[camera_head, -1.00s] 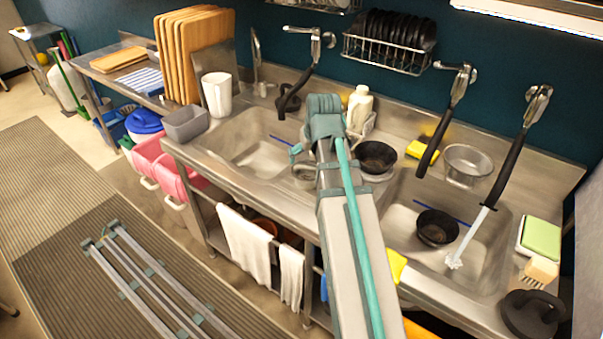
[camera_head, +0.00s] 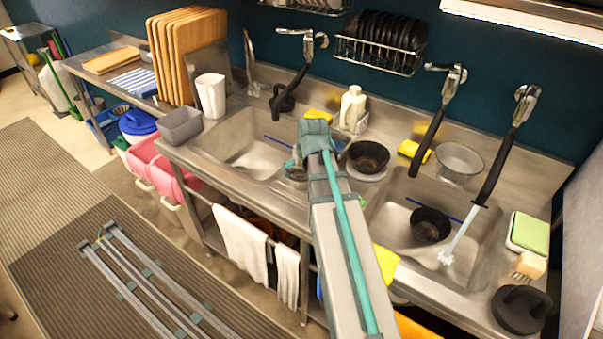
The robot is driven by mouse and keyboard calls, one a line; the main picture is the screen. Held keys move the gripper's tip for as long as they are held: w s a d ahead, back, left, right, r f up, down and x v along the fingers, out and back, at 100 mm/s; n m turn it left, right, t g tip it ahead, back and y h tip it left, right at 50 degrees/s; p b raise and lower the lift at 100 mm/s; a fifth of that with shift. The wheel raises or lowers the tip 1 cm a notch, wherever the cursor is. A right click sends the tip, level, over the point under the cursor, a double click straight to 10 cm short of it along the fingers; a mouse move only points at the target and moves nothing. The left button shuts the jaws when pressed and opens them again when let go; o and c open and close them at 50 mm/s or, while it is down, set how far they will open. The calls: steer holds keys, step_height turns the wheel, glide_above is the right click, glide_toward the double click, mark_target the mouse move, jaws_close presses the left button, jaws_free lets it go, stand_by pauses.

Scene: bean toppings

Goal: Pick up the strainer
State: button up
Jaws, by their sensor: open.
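A round grey, see-through-looking bowl (camera_head: 459,162), which looks like the strainer, sits on the steel counter behind the right basin. Its mesh is too small to make out. My arm rises from the bottom of the head view, and its teal joint is over the counter between the two basins, left of the strainer and apart from it. My gripper's fingers are hidden behind my own arm. A dark bowl (camera_head: 367,157) stands on the counter just right of my arm. Another dark bowl (camera_head: 431,225) sits in the right basin.
Black-handled spray taps (camera_head: 491,173) hang around the strainer, with a yellow sponge (camera_head: 413,152) at its left. A white bottle (camera_head: 353,107) stands behind my arm. A plate rack (camera_head: 380,50) is on the wall. The left basin (camera_head: 245,145) looks empty.

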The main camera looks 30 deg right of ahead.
mark_target(302, 175)
steer(key=shift+x, duration=1.3)
steer(key=shift+c, duration=0.3)
steer(key=c, duration=1)
steer(key=shift+r+p, duration=0.1)
steer(key=shift+p, duration=0.2)
